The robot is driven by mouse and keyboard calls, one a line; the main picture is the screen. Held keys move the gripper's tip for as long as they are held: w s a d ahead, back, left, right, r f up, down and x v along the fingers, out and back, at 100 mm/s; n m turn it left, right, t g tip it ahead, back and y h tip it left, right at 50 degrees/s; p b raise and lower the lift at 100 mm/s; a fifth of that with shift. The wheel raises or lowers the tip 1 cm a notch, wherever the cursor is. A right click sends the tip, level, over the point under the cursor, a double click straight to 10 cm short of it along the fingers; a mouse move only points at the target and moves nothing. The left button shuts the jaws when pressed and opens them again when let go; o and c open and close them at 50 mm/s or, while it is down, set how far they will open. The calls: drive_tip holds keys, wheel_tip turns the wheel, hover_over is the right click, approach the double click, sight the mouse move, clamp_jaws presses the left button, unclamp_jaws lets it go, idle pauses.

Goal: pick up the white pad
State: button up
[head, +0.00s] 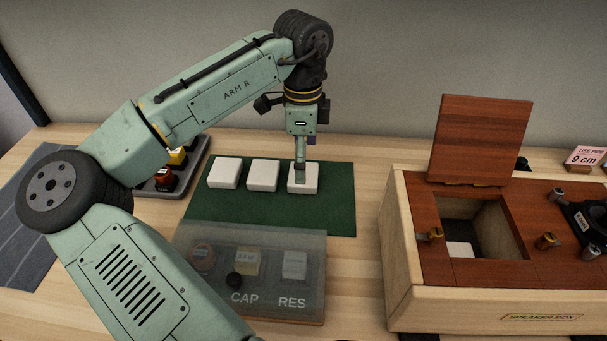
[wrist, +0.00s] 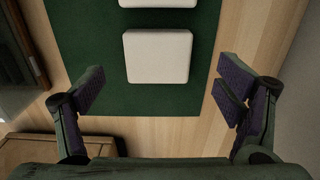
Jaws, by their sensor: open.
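Three white pads lie in a row on a green mat (head: 270,212): a left pad (head: 224,173), a middle pad (head: 263,175) and a right pad (head: 313,180). My gripper (head: 301,177) points down over the right pad in the head view and hides part of it. In the wrist view my gripper (wrist: 161,82) is open and empty, its fingers wide apart. The nearest pad (wrist: 158,57) shows between and a little beyond the fingers, clear of both. Part of another pad (wrist: 158,3) shows at the top edge. Whether the fingertips touch anything is hard to tell.
A speaker box (head: 485,308) with its lid (head: 483,138) raised stands at the right; a white patch (head: 459,249) shows inside its opening. A clear-covered case (head: 265,262) marked CAP and RES is in front of the mat. A dark tray (head: 185,178) with parts stands left.

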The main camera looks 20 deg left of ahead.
sight(310, 188)
wheel_tip(310, 188, down, 4)
drive_tip(key=shift+s+f+p, duration=0.1)
drive_tip(key=shift+p, duration=0.25)
drive_tip(key=shift+c, duration=0.3)
drive_tip(key=shift+d, duration=0.1)
drive_tip(key=c, duration=0.8)
